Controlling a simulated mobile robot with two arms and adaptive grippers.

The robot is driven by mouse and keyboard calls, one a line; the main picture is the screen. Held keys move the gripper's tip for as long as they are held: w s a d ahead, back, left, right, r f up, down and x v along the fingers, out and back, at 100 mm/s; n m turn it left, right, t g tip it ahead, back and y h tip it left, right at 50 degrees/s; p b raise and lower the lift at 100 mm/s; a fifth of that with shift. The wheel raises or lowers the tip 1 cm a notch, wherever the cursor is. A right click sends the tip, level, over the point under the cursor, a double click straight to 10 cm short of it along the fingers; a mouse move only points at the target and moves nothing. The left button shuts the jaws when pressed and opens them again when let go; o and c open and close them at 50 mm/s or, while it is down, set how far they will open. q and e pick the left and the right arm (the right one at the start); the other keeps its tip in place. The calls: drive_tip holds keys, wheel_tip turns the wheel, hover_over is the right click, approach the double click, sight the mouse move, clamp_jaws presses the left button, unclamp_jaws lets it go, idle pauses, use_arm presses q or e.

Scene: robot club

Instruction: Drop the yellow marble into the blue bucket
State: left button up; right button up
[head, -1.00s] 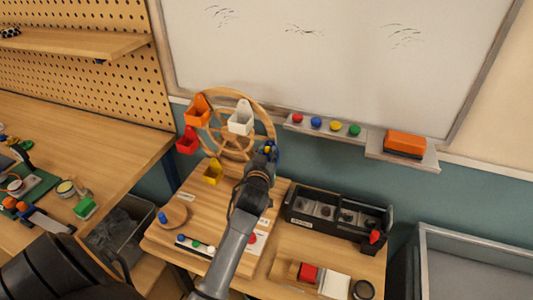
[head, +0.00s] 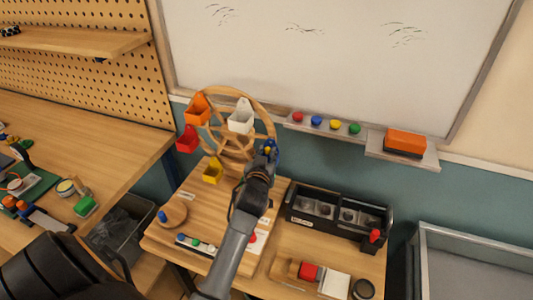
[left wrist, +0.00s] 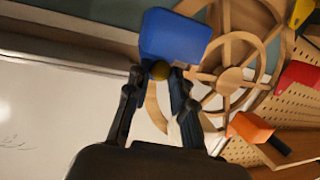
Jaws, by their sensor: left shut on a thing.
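The yellow marble (left wrist: 160,70) is between the fingertips of my left gripper (left wrist: 158,74), which is shut on it. In the head view my left gripper (head: 268,149) is at the right side of the wooden wheel (head: 233,146). The blue bucket (left wrist: 176,36) hangs on the wheel and is right by the fingertips in the left wrist view. The marble overlaps the bucket's edge there; I cannot tell whether it is over the opening. In the head view the blue bucket (head: 276,147) is mostly hidden by the gripper. My right gripper is not in view.
The wheel also carries orange (head: 198,109), white (head: 240,117), red (head: 187,140) and yellow (head: 213,171) buckets. A whiteboard ledge (head: 340,139) with coloured round pieces is at the right. A black divided organizer (head: 330,228) stands on the table.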

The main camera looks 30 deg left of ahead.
use_arm(q)
drive_tip(key=shift+f, duration=0.15)
drive_tip(key=o, duration=0.9)
drive_tip(key=shift+o, duration=0.2)
wheel_tip(320, 180, up, 7)
drive_tip(key=p, duration=0.6)
drive_tip(key=shift+p, duration=0.35)
